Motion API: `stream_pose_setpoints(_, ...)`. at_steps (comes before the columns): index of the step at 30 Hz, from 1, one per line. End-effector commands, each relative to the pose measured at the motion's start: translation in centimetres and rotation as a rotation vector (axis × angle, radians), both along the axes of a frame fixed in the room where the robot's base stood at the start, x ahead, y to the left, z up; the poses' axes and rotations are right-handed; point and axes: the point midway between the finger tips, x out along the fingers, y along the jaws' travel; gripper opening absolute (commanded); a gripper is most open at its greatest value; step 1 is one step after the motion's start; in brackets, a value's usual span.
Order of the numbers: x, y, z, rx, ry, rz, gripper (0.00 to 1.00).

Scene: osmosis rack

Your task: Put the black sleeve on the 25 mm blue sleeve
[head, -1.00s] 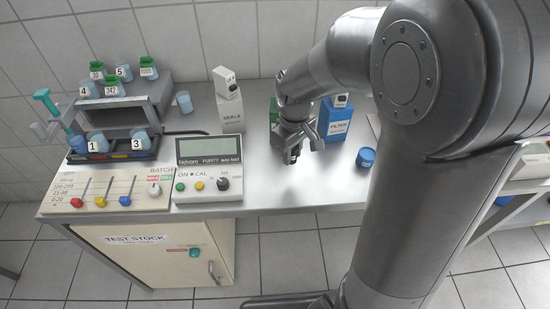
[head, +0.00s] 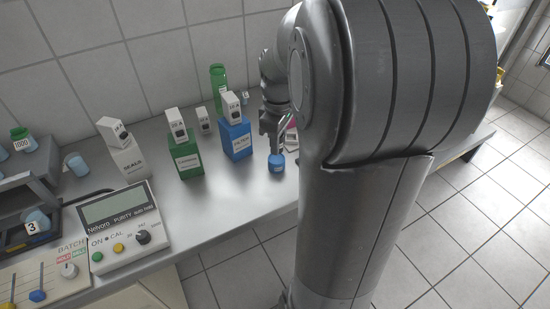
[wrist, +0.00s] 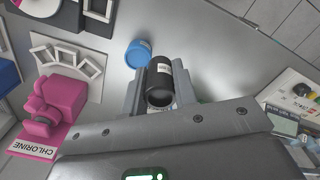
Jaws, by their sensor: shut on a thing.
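My gripper (wrist: 157,88) is shut on the black sleeve (wrist: 160,76), a dark hollow cylinder with a small white label, in the wrist view. The round blue sleeve (wrist: 138,54) stands on the bench just beyond the black sleeve and slightly left. It is apart from my fingers, though the black sleeve overlaps its edge in the picture. In the head view the blue sleeve (head: 276,163) stands near the bench's front edge, with my gripper (head: 270,135) close by above it. The black sleeve is hard to make out there, and my arm hides what is to the right.
A blue filter box (head: 237,140), a green box (head: 186,160) and a white seals box (head: 128,160) stand left of my gripper. A pink chlorine block (wrist: 62,97) and a white curved rack (wrist: 68,55) lie left in the wrist view. A meter (head: 125,222) stands further left.

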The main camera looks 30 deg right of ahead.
Motion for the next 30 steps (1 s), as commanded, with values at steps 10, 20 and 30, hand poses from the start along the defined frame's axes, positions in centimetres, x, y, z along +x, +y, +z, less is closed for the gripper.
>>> stream_pose_setpoints(10,-2.9,-9.1,1.8,-0.001,0.001,-0.048,0.05)
stream_pose_setpoints(20,-0.7,-7.8,-0.2,0.001,0.005,-0.045,0.05)
stream_pose_setpoints(30,4.5,-3.3,-4.4,0.000,0.003,-0.047,0.05)
